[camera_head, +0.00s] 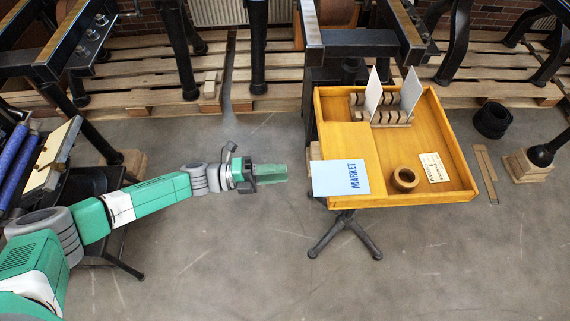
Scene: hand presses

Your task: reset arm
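My arm reaches in from the lower left, with green and white links bent and stretched toward the middle. My gripper (270,173) points right, in the air left of the yellow wooden table tray (452,196). It is apart from the tray and touches nothing that I can see. The fingers are small and seen from above, so their gap is not clear. I see nothing held in it.
Black presses on pallets (150,93) line the back. Grey floor (230,260) is open in front.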

